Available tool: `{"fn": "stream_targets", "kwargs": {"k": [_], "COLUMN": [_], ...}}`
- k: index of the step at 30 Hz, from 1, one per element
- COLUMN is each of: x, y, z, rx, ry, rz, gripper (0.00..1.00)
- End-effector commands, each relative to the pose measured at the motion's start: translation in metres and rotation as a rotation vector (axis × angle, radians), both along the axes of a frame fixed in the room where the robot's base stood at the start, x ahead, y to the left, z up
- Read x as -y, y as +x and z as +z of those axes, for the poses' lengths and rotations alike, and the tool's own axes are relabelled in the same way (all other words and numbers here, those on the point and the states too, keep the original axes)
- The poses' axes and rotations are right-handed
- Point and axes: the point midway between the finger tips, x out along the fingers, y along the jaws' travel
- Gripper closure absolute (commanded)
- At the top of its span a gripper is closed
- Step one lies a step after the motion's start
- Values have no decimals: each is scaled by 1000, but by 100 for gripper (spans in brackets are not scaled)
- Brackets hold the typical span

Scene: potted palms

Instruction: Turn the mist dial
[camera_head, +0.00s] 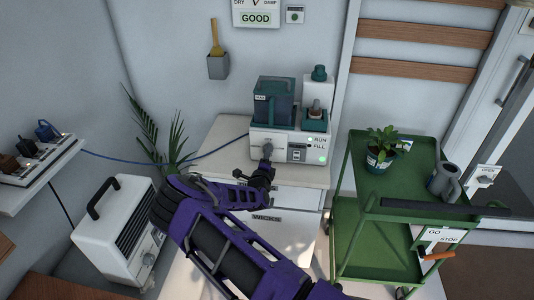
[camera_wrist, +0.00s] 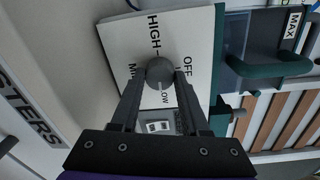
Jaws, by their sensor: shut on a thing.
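The mist dial (camera_wrist: 159,72) is a round grey knob with a pale pointer line, on a white panel (camera_wrist: 125,35) lettered OFF, LOW and HIGH; a further label is partly covered. In the wrist view the pointer line is toward LOW. My gripper (camera_wrist: 160,78) is shut on the dial, one finger on each side. In the head view the dial (camera_head: 267,149) is on the front of a white and teal machine (camera_head: 290,140) standing on a white cabinet, and my gripper (camera_head: 266,166) reaches it from below.
A green cart (camera_head: 400,215) with a potted plant (camera_head: 382,145) and a grey watering can (camera_head: 445,182) stands to the right. A white heater-like box (camera_head: 113,220) stands at lower left. A blue cable (camera_head: 120,158) runs from the left shelf toward the machine.

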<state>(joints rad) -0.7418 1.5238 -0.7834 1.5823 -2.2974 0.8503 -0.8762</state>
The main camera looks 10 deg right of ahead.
Motion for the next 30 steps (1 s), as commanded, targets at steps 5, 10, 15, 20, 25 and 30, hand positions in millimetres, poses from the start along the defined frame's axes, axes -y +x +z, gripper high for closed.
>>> {"fn": "stream_targets", "kwargs": {"k": [5, 10, 15, 20, 25, 30], "x": [-1, 0, 0, 0, -1, -1], "y": [-1, -1, -1, -1, -1, -1], "z": [-1, -2, -3, -3, -3, -3], "rx": [-56, -105, -156, -202, -251, -300], "ry": [-160, -312, -466, -610, -765, -917], "rz": [1, 0, -1, -1, -1, -1], "gripper": [100, 100, 100, 100, 100, 100]}}
